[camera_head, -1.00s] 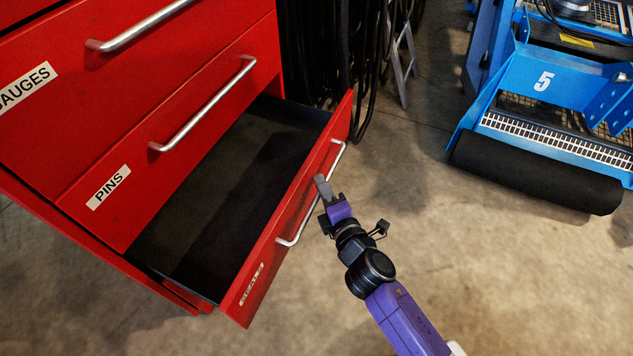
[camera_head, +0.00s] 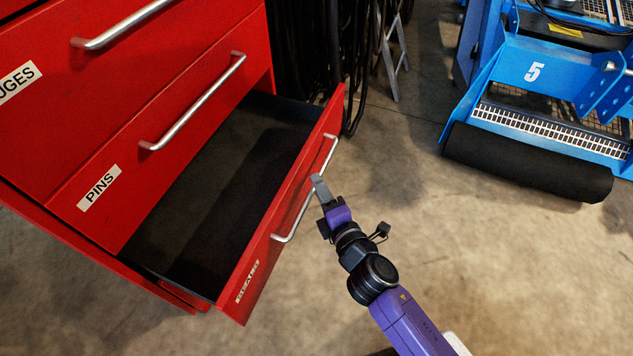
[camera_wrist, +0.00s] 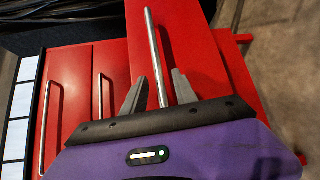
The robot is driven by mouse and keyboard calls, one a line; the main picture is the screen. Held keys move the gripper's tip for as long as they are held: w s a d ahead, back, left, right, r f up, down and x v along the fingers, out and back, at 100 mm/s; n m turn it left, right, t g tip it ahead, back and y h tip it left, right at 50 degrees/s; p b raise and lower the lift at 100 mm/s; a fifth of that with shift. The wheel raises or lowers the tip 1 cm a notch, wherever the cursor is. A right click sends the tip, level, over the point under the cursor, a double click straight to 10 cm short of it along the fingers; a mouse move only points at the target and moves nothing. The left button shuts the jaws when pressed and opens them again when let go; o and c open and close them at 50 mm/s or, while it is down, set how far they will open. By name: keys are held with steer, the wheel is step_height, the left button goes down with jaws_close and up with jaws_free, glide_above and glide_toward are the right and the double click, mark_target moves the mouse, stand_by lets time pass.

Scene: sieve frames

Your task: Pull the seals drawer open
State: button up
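The seals drawer (camera_head: 262,250) is the lowest red drawer in view, and it stands far out from the cabinet with its dark, empty-looking inside showing. Its silver bar handle (camera_head: 280,238) runs along the front. My gripper (camera_head: 320,188) is at the far half of this handle. In the wrist view, the handle (camera_wrist: 152,42) runs up between my two grey fingers (camera_wrist: 160,88), which stand apart with a gap on each side of the bar. The drawer front (camera_wrist: 185,40) lies behind them. The fingers do not look clamped on the bar.
The pins drawer (camera_head: 150,180) and the drawer above it (camera_head: 60,90) are shut, with their own bar handles. Black hoses (camera_head: 320,50) hang behind the cabinet. A blue machine with a black roller (camera_head: 525,165) stands at right. The floor between is clear.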

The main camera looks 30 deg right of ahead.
steer(key=v, duration=0.5)
steer(key=shift+s, duration=0.1)
stand_by(0.4)
steer(key=s+a+r+m+y, duration=0.1)
steer(key=s+r+m, duration=0.4)
steer(key=s, duration=0.5)
steer(key=s+a+r+m+g+y, duration=0.1)
steer(key=s+a+r+m, duration=0.1)
steer(key=s+m, duration=0.6)
steer(key=s+a+r+m+y, duration=0.1)
steer(key=s+r+m, duration=0.35)
steer(key=s, duration=0.65)
step_height(320, 180, up, 20)
steer(key=p, duration=2)
steer(key=shift+w+p, duration=0.3)
